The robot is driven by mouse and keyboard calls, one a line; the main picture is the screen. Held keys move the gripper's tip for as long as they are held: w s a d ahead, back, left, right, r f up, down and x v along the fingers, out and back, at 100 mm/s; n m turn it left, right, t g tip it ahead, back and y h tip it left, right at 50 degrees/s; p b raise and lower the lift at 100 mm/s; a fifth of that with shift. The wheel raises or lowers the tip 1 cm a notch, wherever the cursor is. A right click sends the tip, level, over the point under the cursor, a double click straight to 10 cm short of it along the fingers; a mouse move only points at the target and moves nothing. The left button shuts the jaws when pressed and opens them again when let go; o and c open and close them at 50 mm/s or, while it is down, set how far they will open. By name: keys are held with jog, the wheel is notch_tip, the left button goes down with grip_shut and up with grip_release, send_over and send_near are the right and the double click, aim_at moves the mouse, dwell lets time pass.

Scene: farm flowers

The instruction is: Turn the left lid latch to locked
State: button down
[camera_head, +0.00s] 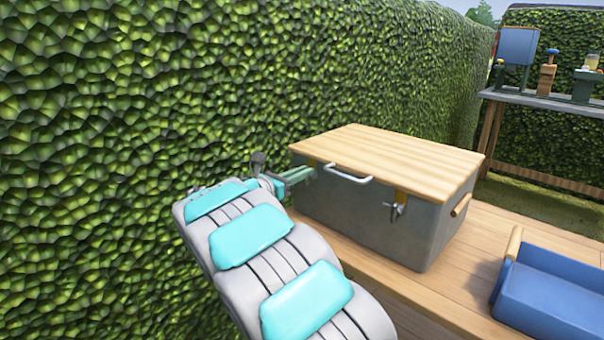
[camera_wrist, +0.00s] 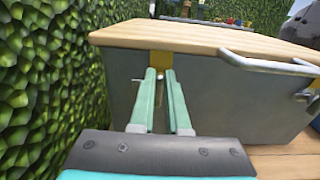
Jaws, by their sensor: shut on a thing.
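The grey box (camera_head: 372,222) with a pale wooden lid (camera_head: 395,158) stands on a wooden table, its lid down. In the wrist view the box (camera_wrist: 225,105) fills the middle. The left lid latch (camera_wrist: 160,74) shows as a small metal piece below a yellow plate (camera_wrist: 160,59), between my fingertips. My gripper (camera_wrist: 161,76) is shut on this latch at the box's front; the fingers partly hide it, so I cannot tell its exact angle. In the head view my gripper (camera_head: 308,173) reaches the box's left front. The right latch (camera_head: 396,210) hangs under another yellow plate.
A metal handle (camera_head: 347,174) sticks out from the lid's front edge between the latches. A blue tray (camera_head: 550,290) stands on the wooden table (camera_head: 455,280) at right. A hedge (camera_head: 110,120) runs close along the left. A far bench (camera_head: 545,101) holds several items.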

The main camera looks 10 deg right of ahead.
jog(key=shift+d+f+m+b, duration=0.1)
jog(key=shift+f+m+b, duration=0.15)
jog(key=shift+m+b, duration=0.05)
jog(key=m+b, duration=0.4)
jog(key=m, duration=0.1)
jog(key=shift+s+d+f+b, duration=0.3)
jog(key=shift+s+b, duration=0.1)
jog(key=m+b, duration=0.2)
jog(key=m, duration=0.1)
jog(key=shift+s+f+b, duration=0.1)
jog(key=shift+b, duration=0.2)
jog(key=m+b, duration=0.2)
jog(key=b, duration=0.1)
jog(key=shift+s+d+f+m, duration=0.15)
jog(key=shift+f+m, duration=0.15)
jog(key=m+b, duration=0.3)
jog(key=shift+s+f+m+b, duration=0.1)
jog(key=shift+f+m+b, duration=0.1)
jog(key=shift+m+b, duration=0.1)
jog(key=m+b, duration=0.3)
jog(key=shift+r, duration=0.1)
